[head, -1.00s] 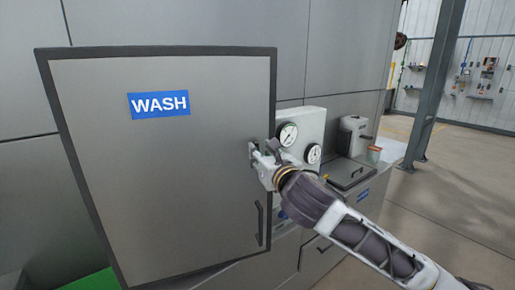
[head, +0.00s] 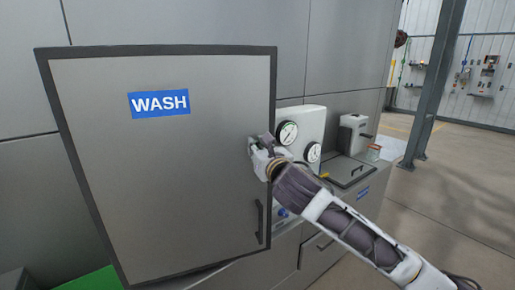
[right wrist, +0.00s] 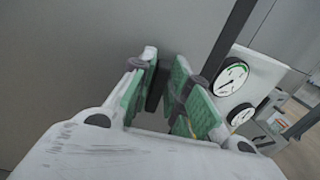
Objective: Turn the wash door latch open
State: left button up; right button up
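The wash door (head: 150,200) is a grey panel with a dark frame and a blue WASH label (head: 159,103). It looks shut. My right gripper (head: 259,144) is at the door's right edge, at the latch, which it mostly hides in the head view. In the right wrist view, the green-padded fingers (right wrist: 163,85) stand apart on either side of a dark upright bar (right wrist: 155,90), which seems to be the latch. The bar is close to the left finger; whether both pads touch it is unclear. My left gripper is out of view.
A dark pull handle (head: 259,222) is lower on the door. A white box with two gauges (head: 288,134) stands close right of my gripper. A counter with a dark lid (head: 350,172) lies beyond it. Open floor (head: 450,200) is at the right.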

grip_shut()
pick_arm(q)
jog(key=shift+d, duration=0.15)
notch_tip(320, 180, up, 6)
jog(key=p, duration=0.6)
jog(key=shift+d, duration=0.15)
pick_arm(e)
jog(key=m, duration=0.6)
jog(key=d+f+m, duration=0.1)
jog(key=m, duration=1.1)
jog(key=shift+w+d+f, duration=0.2)
jog(key=shift+w+d, duration=0.05)
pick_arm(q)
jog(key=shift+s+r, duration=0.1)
